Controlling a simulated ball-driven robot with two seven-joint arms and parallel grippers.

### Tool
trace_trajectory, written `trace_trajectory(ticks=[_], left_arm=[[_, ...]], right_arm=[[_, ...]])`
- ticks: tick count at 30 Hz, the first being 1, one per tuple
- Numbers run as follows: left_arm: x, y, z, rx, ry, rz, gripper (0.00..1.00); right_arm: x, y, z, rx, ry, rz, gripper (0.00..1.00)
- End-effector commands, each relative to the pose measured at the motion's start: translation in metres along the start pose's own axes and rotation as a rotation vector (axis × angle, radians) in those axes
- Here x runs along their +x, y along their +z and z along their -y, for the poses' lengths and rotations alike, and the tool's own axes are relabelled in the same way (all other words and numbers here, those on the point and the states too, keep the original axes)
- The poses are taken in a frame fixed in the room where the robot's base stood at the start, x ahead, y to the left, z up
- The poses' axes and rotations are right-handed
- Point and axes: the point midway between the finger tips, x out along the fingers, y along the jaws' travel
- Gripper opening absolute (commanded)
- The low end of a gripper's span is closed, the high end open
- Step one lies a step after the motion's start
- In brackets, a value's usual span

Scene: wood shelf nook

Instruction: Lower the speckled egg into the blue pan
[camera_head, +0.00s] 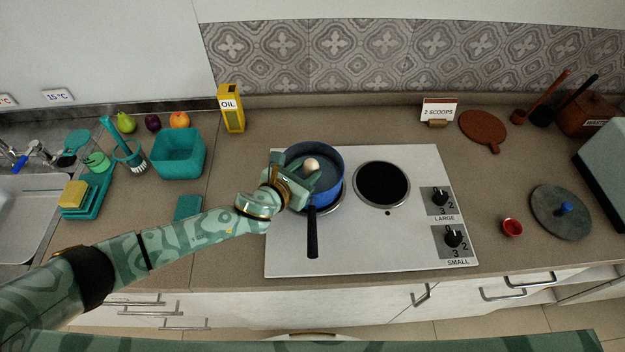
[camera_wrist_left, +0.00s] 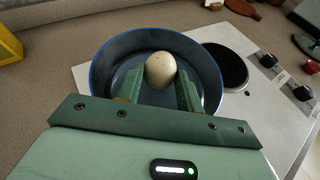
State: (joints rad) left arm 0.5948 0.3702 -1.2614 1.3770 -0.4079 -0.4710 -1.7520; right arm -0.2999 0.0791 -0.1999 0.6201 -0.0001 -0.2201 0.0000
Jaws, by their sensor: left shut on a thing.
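The speckled egg (camera_head: 311,164) is pale cream and sits between the fingers of my left gripper (camera_head: 303,175), which is shut on it. In the left wrist view the egg (camera_wrist_left: 160,69) shows between the two green fingers (camera_wrist_left: 158,88), with the pan's inside behind it. The blue pan (camera_head: 333,151) stands on the left burner of the white stove, its black handle (camera_head: 312,235) pointing to the front. The egg is over or inside the pan's opening; I cannot tell whether it touches the bottom. My right gripper is out of view.
The right burner (camera_head: 382,184) is bare. A yellow oil box (camera_head: 232,108) stands behind the stove to the left, and a teal bin (camera_head: 178,153) is farther left. A small red cup (camera_head: 512,227) and a round grey lid (camera_head: 560,218) lie right of the stove knobs.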

Motion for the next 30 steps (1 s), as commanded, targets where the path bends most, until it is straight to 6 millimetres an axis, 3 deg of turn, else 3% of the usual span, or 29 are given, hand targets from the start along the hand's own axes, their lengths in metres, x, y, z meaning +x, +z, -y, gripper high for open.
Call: trace_trajectory(ticks=[1, 2, 4, 5, 13, 17, 30], left_arm=[[0.0, 0.0, 0.0, 0.0, 0.0, 0.0, 0.14], [0.0, 0.0, 0.0, 0.0, 0.0, 0.0, 0.39], [0.0, 0.0, 0.0, 0.0, 0.0, 0.0, 0.59], [0.0, 0.0, 0.0, 0.0, 0.0, 0.0, 0.62], [-0.001, 0.0, 0.0, 0.0, 0.0, 0.0, 0.62], [-0.013, 0.001, 0.0, 0.0, -0.001, -0.001, 0.62], [-0.123, 0.0, -0.001, 0.001, 0.0, -0.002, 0.62]], right_arm=[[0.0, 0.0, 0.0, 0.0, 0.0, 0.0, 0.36], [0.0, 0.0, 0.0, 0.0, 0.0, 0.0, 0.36], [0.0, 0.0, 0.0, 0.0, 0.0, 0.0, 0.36], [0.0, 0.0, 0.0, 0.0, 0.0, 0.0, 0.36], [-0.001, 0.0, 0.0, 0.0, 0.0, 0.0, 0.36], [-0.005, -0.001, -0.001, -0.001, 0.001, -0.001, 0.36], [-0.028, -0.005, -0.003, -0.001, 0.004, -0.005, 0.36]])
